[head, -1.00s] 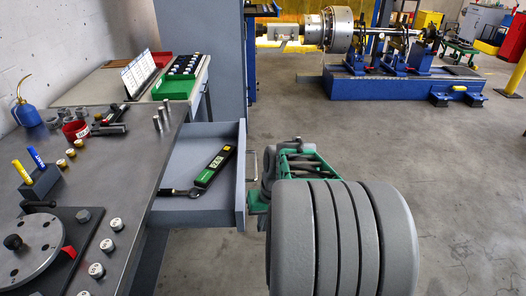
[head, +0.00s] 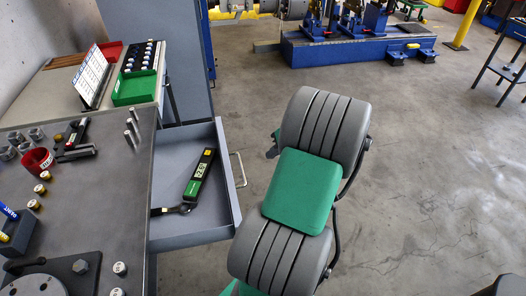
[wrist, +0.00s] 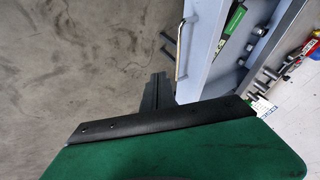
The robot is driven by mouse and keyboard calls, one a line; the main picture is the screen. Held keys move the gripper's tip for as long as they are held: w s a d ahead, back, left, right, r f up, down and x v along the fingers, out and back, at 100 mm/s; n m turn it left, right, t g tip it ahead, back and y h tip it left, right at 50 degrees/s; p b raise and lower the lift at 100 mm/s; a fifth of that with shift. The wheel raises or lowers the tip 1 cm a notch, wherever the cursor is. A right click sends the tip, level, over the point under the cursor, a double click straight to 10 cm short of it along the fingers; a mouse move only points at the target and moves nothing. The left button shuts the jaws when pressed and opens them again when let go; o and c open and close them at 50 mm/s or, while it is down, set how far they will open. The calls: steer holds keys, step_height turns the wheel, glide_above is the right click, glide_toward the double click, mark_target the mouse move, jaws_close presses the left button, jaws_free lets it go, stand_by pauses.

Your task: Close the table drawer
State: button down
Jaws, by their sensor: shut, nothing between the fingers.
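The table drawer (head: 226,165) stands open, pulled out to the right of the grey work table (head: 120,215). A metal bar handle (head: 240,169) is on its front. A torque wrench (head: 199,177) with a green and black body lies inside. In the wrist view the drawer front (wrist: 205,50) and handle (wrist: 181,52) are at the top right. My gripper (wrist: 158,82) shows there as dark fingers, shut and empty, below and left of the handle, seemingly apart from it. In the head view my arm largely hides the gripper, right of the drawer.
Small parts, a red cup (head: 37,161) and metal pins (head: 131,130) stand on the table. A blue balancing machine (head: 350,48) stands at the back.

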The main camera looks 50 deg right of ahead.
steer(key=w+a+f, duration=0.4)
steer(key=w+f, duration=0.2)
steer(key=f, duration=0.1)
steer(key=shift+w+a+p, duration=0.15)
steer(key=shift+a+p, duration=0.1)
steer(key=shift+p, duration=0.05)
steer(key=shift+f, duration=0.1)
